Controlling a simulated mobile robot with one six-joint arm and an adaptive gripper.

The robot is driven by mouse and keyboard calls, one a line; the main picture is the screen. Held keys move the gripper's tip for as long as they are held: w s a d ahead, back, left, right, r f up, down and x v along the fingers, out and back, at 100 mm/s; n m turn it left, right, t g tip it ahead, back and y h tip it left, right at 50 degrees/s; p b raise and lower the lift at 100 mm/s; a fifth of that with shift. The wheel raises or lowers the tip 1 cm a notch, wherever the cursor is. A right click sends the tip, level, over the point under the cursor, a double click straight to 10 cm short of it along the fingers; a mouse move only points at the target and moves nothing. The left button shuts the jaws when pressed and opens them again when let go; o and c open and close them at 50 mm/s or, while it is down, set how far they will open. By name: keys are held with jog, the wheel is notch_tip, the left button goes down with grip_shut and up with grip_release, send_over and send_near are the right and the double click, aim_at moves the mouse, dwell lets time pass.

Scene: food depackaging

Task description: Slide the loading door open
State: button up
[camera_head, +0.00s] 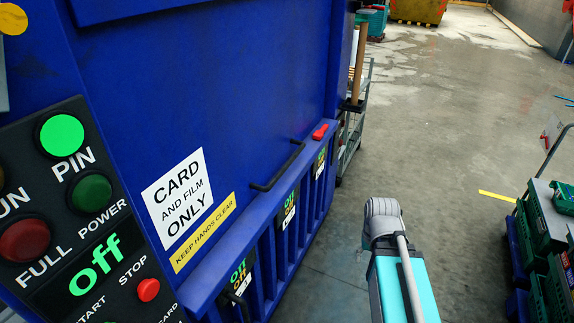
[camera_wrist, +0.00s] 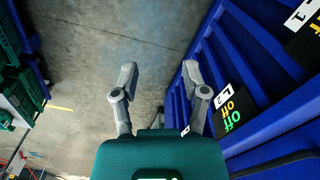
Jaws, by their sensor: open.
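A large blue machine (camera_head: 95,60) fills the left of the head view. Its upright blue front panel, seemingly the loading door (camera_head: 235,85), carries a white "CARD AND FILM ONLY" label (camera_head: 178,197) and a yellow "KEEP HANDS CLEAR" strip (camera_head: 203,232). A black bar handle (camera_head: 277,170) sits low on this panel. In the wrist view my gripper (camera_wrist: 160,75) is open and empty, its fingers spread over bare floor. The right finger is close to the blue ribbed lower front (camera_wrist: 225,50). A dark bar (camera_wrist: 270,165) crosses the lower right; I cannot tell if it is the handle.
A control panel (camera_head: 85,215) with buttons and a green "off" display is at the left. A red latch-like part (camera_head: 320,132) sits beyond the handle. A grey trolley (camera_head: 352,135) stands past the machine. Green crates (camera_head: 545,220) are at right. Floor between is clear.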

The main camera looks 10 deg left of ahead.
jog(key=w+a+f+t+y+b, duration=0.2)
jog(key=w+a+y+b, duration=0.1)
jog(key=w+a, duration=0.3)
jog(key=m+t+y+b, duration=0.8)
jog(key=t+y+b, duration=0.1)
jog(key=b, duration=0.1)
send_near(288, 164)
jog(key=shift+s+d, duration=0.3)
jog(key=shift+d, duration=0.35)
jog(key=shift+s+d, duration=0.25)
jog(key=shift+d, duration=0.4)
jog(key=b+x, duration=0.2)
jog(key=x, duration=1.1)
jog(key=shift+w+a+f, duration=0.25)
jog(key=shift+w, duration=0.05)
grip_shut()
